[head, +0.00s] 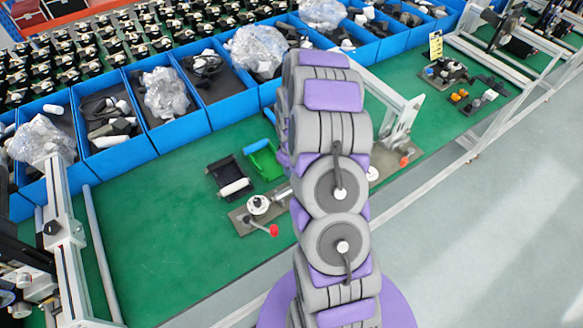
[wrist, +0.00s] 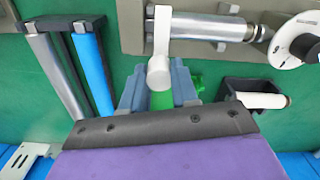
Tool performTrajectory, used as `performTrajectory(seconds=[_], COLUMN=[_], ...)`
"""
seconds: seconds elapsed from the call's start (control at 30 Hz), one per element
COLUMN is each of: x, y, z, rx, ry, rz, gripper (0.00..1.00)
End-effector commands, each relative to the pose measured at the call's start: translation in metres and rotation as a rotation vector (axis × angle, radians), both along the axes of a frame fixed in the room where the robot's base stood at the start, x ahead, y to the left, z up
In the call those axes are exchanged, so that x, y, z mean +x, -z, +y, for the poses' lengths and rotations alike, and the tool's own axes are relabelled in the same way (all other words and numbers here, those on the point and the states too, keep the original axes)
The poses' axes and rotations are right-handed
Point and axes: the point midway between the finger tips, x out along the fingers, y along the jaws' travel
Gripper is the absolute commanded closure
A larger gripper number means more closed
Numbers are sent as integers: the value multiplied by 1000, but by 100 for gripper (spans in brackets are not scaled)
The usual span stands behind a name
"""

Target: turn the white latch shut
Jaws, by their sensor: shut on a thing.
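The white latch (wrist: 160,62) is in the wrist view at top centre, a white lever with a rounded end beside a silver cylinder (wrist: 205,26) on a grey-brown base plate. My gripper (wrist: 158,90) has its two blue-grey fingers on either side of the latch's rounded end and is shut on it. The exact contact is partly hidden by the latch. In the head view my arm covers the gripper and the latch; only the left part of the base plate (head: 240,222) and a white disc (head: 258,205) show left of the arm.
A black tray with a white roller (head: 234,187) and a green tray (head: 265,160) lie behind the plate. A red-knobbed lever (head: 273,230) sticks out in front. Blue bins (head: 184,134) line the back. The green mat (head: 160,235) is clear at left.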

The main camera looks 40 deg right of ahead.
Motion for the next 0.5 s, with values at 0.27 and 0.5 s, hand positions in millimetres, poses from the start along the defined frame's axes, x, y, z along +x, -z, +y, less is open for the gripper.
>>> performTrajectory(seconds=[0.27, 0.5], x=[0, 0], y=[0, 0], z=[0, 0], rx=[-1, 0], ry=[1, -1], rz=[-1, -1], gripper=[66, 46])
